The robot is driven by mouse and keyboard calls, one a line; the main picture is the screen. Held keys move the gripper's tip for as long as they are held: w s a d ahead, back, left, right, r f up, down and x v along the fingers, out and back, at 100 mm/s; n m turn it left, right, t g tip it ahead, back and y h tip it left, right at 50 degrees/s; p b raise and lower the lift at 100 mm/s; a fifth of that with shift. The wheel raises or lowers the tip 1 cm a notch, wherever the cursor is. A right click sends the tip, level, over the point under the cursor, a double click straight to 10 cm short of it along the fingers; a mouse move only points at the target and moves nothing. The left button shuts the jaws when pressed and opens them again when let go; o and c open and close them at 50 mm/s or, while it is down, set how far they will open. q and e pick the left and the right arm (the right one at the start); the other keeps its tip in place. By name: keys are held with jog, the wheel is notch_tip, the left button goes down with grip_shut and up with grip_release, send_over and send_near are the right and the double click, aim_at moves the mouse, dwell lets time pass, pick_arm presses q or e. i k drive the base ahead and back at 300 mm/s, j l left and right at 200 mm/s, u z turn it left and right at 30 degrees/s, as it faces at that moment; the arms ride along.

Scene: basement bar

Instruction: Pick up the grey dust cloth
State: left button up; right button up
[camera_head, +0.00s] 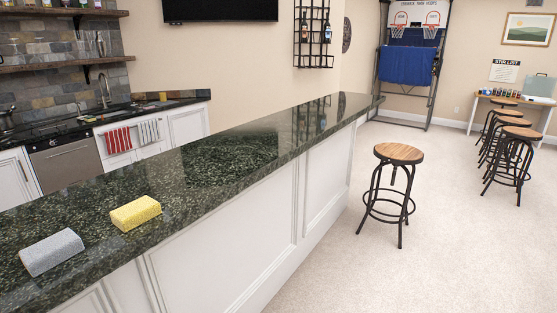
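A grey block-shaped item (52,252), which looks like the grey dust cloth, lies flat on the dark green stone bar top (215,165) at the lower left. A yellow sponge-like block (135,213) lies on the same bar top, to the right of it and a little farther back. The two are apart. Neither of my grippers shows in the head view, and nothing touches the grey item.
The bar top runs away to the upper right and is clear beyond the yellow block. A wooden-topped stool (398,154) stands right of the bar, with several more stools farther back. Carpet (450,260) is open at the lower right.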

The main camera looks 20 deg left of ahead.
aim_at(43, 256)
jog(key=k+u, duration=0.1)
jog(key=u, duration=1.85)
